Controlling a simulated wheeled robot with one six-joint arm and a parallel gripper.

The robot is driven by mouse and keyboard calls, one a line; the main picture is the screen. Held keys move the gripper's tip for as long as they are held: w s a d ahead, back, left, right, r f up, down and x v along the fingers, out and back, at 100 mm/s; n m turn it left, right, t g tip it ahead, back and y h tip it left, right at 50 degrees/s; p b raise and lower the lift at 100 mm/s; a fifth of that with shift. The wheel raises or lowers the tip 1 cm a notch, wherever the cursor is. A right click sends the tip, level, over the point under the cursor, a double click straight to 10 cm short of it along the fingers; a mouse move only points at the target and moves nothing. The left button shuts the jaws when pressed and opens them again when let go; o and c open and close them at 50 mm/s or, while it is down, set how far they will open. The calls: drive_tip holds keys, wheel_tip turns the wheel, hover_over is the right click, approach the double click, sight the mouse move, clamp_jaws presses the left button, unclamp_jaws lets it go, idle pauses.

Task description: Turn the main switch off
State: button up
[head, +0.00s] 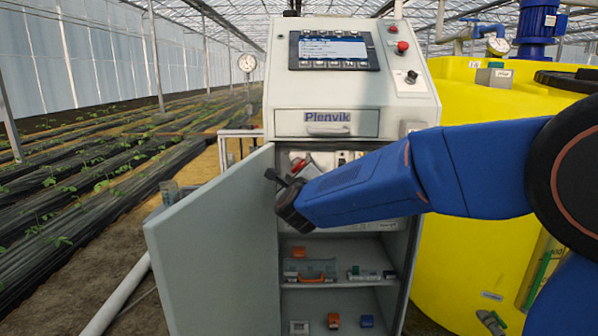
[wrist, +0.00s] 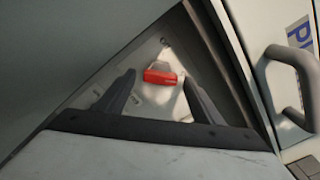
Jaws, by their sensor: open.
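The main switch shows as a red handle (wrist: 160,77) on a pale metallic plate inside the open cabinet (head: 352,92). In the wrist view the handle lies nearly level across the picture, between and beyond my two dark fingers. In the head view the red handle (head: 298,164) shows just above my gripper, and its lower part is hidden. My gripper (head: 283,181) is open and empty at the cabinet opening, its fingers pointing at the switch. In the wrist view a gap shows between the fingers and the handle; I cannot tell its depth.
The cabinet door (head: 215,245) stands open to the left, close beside my gripper. A drawer-like panel with a handle (head: 327,131) is above the opening. Shelves below hold an orange-handled case (head: 310,272) and small parts. A yellow tank (head: 470,260) stands at right.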

drive_tip(key=shift+c, duration=0.5)
drive_tip(key=c, duration=0.9)
drive_tip(key=shift+c, duration=0.2)
drive_tip(key=n, duration=0.4)
drive_tip(key=shift+n, duration=0.3)
drive_tip(key=n, duration=0.4)
drive_tip(key=shift+n, duration=0.3)
drive_tip(key=n, duration=0.4)
drive_tip(key=shift+n, duration=2.4)
